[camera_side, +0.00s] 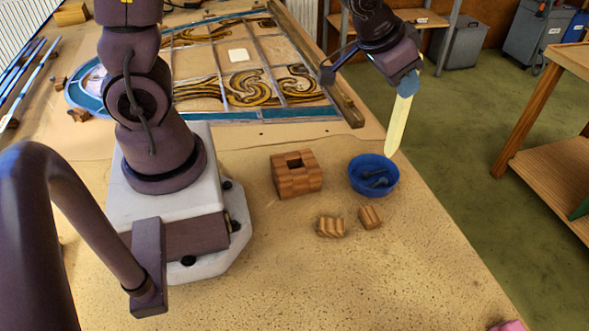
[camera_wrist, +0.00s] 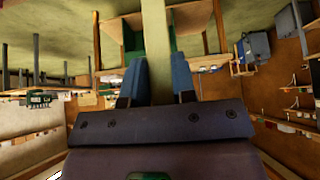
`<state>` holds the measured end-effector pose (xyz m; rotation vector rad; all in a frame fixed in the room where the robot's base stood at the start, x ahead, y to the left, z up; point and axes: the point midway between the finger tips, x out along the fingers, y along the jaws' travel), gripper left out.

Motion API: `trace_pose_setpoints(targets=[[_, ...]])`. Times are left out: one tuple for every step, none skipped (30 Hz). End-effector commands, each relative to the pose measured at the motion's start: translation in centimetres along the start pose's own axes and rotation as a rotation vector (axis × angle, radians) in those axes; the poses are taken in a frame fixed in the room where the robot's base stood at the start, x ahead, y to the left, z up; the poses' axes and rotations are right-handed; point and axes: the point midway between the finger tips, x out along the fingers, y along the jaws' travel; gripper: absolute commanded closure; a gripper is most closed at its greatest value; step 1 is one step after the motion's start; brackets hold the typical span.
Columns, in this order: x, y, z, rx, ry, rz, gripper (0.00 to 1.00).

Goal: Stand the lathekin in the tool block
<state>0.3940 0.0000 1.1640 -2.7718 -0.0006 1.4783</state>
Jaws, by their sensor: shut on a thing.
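The lathekin (camera_side: 399,124) is a pale, flat, cream-coloured stick with a pointed lower end. My gripper (camera_side: 408,84) is shut on its upper part. The lathekin hangs nearly upright, slightly tilted, and in the side view its tip shows just above and right of the blue bowl. In the wrist view the lathekin (camera_wrist: 157,50) stands between my blue fingertips (camera_wrist: 160,80). The tool block (camera_side: 297,174) is a brown checkered wooden block with a dark square hole in its top. It stands on the table, left of the bowl and apart from the lathekin.
A blue bowl (camera_side: 374,174) with dark items inside stands right of the block. Two small wooden pieces (camera_side: 330,227) (camera_side: 370,217) lie in front. The leaded panel (camera_side: 245,75) lies behind, with a wooden batten (camera_side: 318,62) along its right side.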

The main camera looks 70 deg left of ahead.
Motion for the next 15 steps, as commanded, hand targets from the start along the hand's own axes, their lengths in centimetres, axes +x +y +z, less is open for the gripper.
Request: trace_pose_setpoints(targets=[[-0.01,0.0,-0.03,0.0,0.001,0.0,1.0],[-0.01,0.0,-0.03,0.0,0.001,0.0,1.0],[-0.01,0.0,-0.03,0.0,0.001,0.0,1.0],[-0.01,0.0,-0.03,0.0,0.001,0.0,1.0],[-0.01,0.0,-0.03,0.0,0.001,0.0,1.0],[-0.01,0.0,-0.03,0.0,0.001,0.0,1.0],[-0.01,0.0,-0.03,0.0,0.001,0.0,1.0],[-0.01,0.0,-0.03,0.0,0.001,0.0,1.0],[-0.01,0.0,-0.03,0.0,0.001,0.0,1.0],[-0.01,0.0,-0.03,0.0,0.001,0.0,1.0],[-0.01,0.0,-0.03,0.0,0.001,0.0,1.0],[-0.02,0.0,-0.03,0.0,0.001,0.0,1.0],[-0.06,0.0,-0.07,0.0,0.001,0.0,1.0],[-0.16,0.0,-0.15,0.0,0.002,0.0,1.0],[-0.42,0.0,-0.35,0.0,0.003,0.0,1.0]])
